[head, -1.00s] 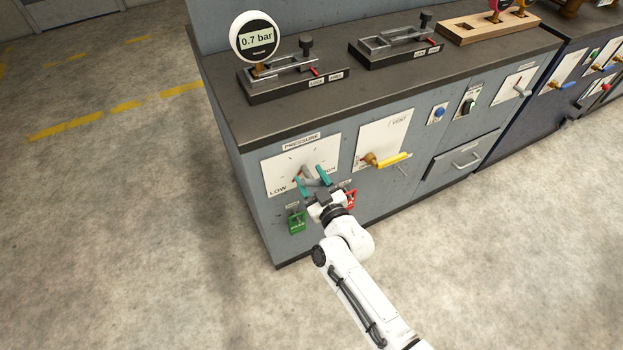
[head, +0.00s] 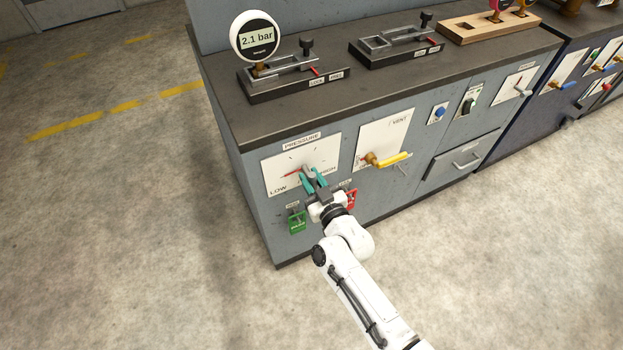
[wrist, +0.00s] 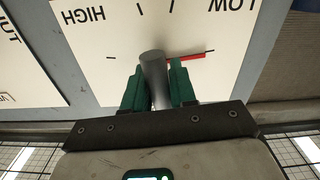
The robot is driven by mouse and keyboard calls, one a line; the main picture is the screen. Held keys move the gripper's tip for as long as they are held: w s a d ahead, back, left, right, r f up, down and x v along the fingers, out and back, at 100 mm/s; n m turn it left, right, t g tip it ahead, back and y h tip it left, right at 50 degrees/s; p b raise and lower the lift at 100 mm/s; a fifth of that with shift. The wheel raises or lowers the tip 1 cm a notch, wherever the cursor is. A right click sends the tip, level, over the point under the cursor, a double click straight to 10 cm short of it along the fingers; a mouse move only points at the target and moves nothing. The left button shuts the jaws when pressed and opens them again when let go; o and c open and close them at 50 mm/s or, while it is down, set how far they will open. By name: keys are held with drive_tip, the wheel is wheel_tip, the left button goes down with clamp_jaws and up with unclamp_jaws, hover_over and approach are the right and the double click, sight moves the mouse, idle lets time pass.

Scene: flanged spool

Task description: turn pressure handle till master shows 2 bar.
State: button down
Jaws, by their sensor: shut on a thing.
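The pressure handle (wrist: 152,72) is a grey bar on a white dial plate (head: 328,155) marked LOW and HIGH. A red pointer (wrist: 188,57) shows on the dial, on the LOW side. My gripper (head: 314,178) has teal fingers, one on each side of the handle; in the wrist view the fingers (wrist: 158,85) are shut on it. The master gauge (head: 255,38), round and white-rimmed, stands on the bench top and reads 2.1 bar.
A yellow-handled vent valve (head: 390,160) is right of the pressure plate. A drawer (head: 465,160) is further right. The floor in front is clear.

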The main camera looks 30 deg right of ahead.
drive_tip(key=m, duration=0.6)
drive_tip(key=shift+b, duration=0.35)
drive_tip(key=m, duration=0.5)
drive_tip(key=shift+m+b, duration=0.3)
drive_tip(key=shift+m, duration=0.1)
unclamp_jaws()
idle(0.6)
drive_tip(key=s, duration=1)
drive_tip(key=shift+s, duration=0.4)
drive_tip(key=shift+c, duration=0.3)
